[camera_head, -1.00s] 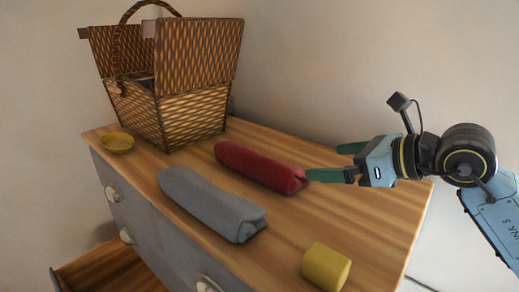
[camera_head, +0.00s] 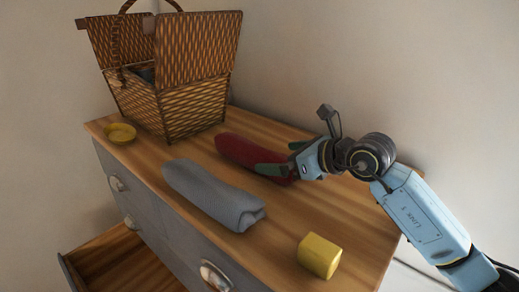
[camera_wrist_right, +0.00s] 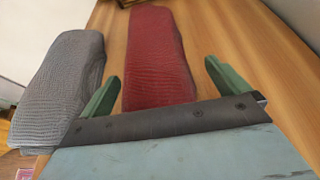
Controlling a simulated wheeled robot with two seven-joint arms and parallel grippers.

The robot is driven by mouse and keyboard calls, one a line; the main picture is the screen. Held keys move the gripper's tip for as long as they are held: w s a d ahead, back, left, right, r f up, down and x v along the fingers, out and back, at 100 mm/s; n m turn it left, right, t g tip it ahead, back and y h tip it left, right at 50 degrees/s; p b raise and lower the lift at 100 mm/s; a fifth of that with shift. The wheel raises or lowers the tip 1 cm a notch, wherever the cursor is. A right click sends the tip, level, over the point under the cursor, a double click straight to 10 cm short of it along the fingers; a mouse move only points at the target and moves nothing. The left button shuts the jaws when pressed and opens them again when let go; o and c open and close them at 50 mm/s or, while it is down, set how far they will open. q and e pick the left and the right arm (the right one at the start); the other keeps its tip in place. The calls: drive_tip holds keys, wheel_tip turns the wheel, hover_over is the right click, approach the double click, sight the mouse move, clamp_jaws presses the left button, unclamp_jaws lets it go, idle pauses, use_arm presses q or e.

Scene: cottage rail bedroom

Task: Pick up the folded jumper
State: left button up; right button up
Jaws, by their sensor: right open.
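A red folded cloth bundle (camera_head: 240,150) and a grey folded knit bundle (camera_head: 212,194) lie side by side on the dresser top; I cannot tell for certain which is the jumper. My right gripper (camera_head: 283,159) is open at the near right end of the red bundle. In the right wrist view the red bundle (camera_wrist_right: 156,60) lies between the two green fingers, with its near end hidden by the gripper. The grey bundle (camera_wrist_right: 62,88) lies outside the left finger there. My left gripper is not in view.
A wicker basket (camera_head: 190,105) with raised lids stands at the back left of the wooden dresser top (camera_head: 345,215). A small yellow dish (camera_head: 121,133) is beside it. A yellow block (camera_head: 319,256) sits near the front edge. A lower drawer (camera_head: 120,265) is open.

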drive_tip(key=c, duration=1)
